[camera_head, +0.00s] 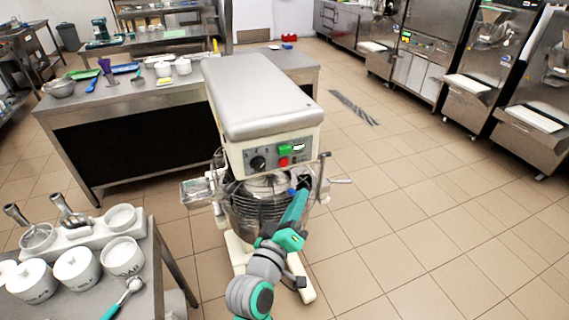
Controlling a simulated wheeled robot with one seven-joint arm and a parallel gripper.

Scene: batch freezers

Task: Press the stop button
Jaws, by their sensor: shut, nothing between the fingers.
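A large stand mixer (262,100) with a cream and grey head stands in the middle of the camera_head view. Its front panel (270,152) carries a black knob (258,163), a green button (286,149) and below it a red button (284,161), which looks like the stop button. My arm reaches up from the bottom of the picture. My gripper (304,184) is shut and empty, below and a little right of the red button, and appears apart from it. The fingertips are small and dark here, beside the mixer's bowl guard.
A steel table (75,106) with bowls and utensils stands behind the mixer. A counter (150,262) with white pots is at the lower left. Batch freezers (486,75) line the right wall. The tiled floor (420,200) on the right is clear.

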